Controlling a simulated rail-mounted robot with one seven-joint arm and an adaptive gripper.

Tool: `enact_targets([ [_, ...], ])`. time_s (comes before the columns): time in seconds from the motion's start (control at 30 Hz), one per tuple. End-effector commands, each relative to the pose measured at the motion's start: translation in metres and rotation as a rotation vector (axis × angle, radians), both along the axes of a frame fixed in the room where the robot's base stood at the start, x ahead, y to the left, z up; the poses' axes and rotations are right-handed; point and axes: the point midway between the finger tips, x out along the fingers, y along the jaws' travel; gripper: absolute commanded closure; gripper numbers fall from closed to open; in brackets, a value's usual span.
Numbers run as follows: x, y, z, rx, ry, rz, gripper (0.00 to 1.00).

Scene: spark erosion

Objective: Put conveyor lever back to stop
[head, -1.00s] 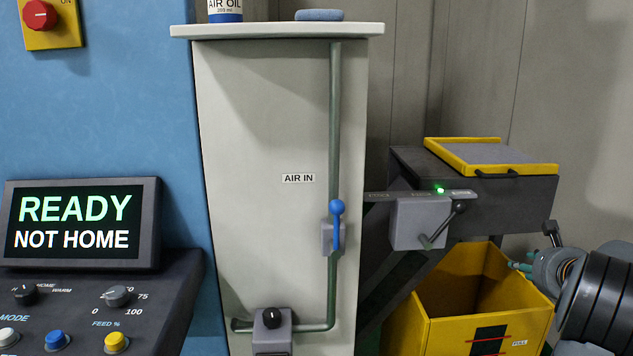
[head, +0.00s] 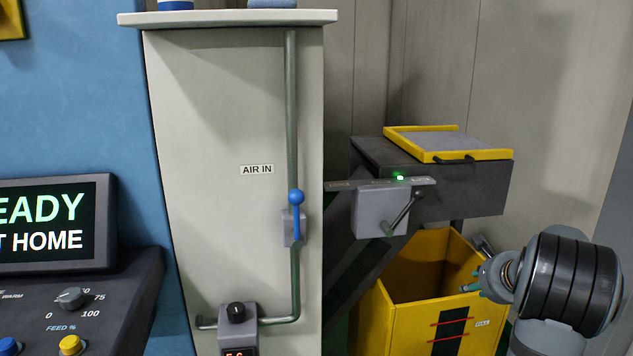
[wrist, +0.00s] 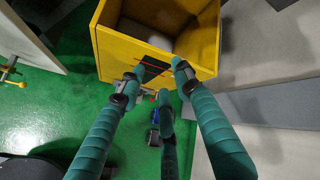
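The conveyor lever (head: 404,210) is a dark handle on a grey box (head: 372,212) at the conveyor's side in the head view. It tilts up and to the right. A small green light (head: 400,178) glows on the label strip above it; the strip's words are too small to read. My gripper (head: 470,287) is to the right of and below the lever, near the yellow bin's right side, and does not touch the lever. In the wrist view its teal fingers (wrist: 158,80) are spread with nothing between them. The lever does not show in the wrist view.
An open yellow bin (head: 393,318) stands below the lever box. A blue-handled valve (head: 296,215) is on the pipe of the white cabinet (head: 200,120) to the left. A yellow-edged tray (head: 420,153) tops the conveyor housing. Green floor (wrist: 60,125) shows in the wrist view.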

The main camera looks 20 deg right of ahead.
Motion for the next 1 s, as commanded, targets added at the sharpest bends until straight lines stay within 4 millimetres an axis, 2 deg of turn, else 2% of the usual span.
enact_targets([
  [0.13,0.004,0.003,0.011,-0.003,0.003,0.010,0.66],
  [0.3,0.005,0.004,0.046,0.018,0.019,0.004,0.66],
  [0.37,0.001,0.006,0.043,0.059,0.049,-0.006,0.66],
  [0.47,-0.014,0.018,0.020,0.177,0.116,-0.041,0.66],
  [0.53,-0.025,0.043,-0.001,0.333,0.143,-0.080,0.66],
  [0.57,-0.026,0.061,-0.008,0.436,0.138,-0.102,0.66],
  [0.6,-0.026,0.089,-0.016,0.589,0.118,-0.138,0.66],
  [0.7,-0.011,0.137,-0.017,0.908,0.014,-0.221,0.66],
  [0.77,0.002,0.154,-0.009,1.082,-0.073,-0.274,0.66],
  [0.83,0.019,0.162,0.012,1.263,-0.194,-0.332,0.66],
  [0.9,0.036,0.158,0.041,1.409,-0.329,-0.375,0.66],
  [1.0,0.052,0.138,0.085,1.547,-0.518,-0.406,0.66],
])
